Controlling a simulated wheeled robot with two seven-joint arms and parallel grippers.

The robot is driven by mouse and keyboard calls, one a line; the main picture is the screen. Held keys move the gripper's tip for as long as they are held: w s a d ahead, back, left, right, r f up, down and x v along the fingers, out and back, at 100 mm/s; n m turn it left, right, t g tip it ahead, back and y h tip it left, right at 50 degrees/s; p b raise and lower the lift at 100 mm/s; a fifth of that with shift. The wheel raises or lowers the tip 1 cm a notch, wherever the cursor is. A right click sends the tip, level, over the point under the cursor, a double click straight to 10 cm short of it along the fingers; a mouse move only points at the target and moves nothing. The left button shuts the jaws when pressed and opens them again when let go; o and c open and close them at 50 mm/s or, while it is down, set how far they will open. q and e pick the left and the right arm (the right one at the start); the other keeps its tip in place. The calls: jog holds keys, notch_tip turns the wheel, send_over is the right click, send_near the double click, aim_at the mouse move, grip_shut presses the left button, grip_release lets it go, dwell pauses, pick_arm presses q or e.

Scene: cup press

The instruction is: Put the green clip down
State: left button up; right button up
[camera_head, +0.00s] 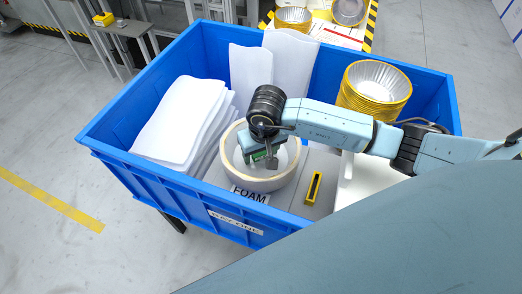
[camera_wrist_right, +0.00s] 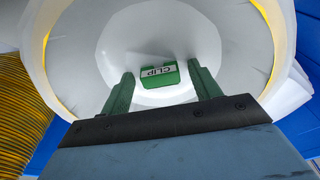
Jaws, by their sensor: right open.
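The green clip (camera_wrist_right: 161,75) lies at the bottom of a round white tub, its label "CLIP" facing up in the right wrist view. My right gripper (camera_wrist_right: 159,90) is open, its two green fingers apart on either side of the clip's near end, and nothing is held between them. In the head view my right gripper (camera_head: 262,160) reaches down into the round cream-rimmed tub (camera_head: 284,184), and it mostly hides the clip there. A "FOAM" label sits at the tub's front. My left gripper does not show.
The tub stands in a blue crate (camera_head: 135,172). White foam sheets (camera_head: 178,122) lean left, more stand behind. A stack of gold-edged foil cups (camera_head: 375,88) is at the right. A yellow-and-black piece (camera_head: 313,188) lies right of the tub. The crate walls rise around everything.

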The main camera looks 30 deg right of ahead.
jog(key=shift+r, duration=0.2)
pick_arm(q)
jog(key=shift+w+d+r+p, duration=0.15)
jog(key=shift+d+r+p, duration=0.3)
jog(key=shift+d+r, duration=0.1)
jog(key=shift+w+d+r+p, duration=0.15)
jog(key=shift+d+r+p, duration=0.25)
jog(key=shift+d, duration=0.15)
pick_arm(e)
notch_tip(320, 180, up, 12)
jog(key=s, duration=0.1)
jog(key=shift+s, duration=0.4)
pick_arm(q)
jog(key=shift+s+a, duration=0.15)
pick_arm(e)
jog(key=shift+f, duration=0.1)
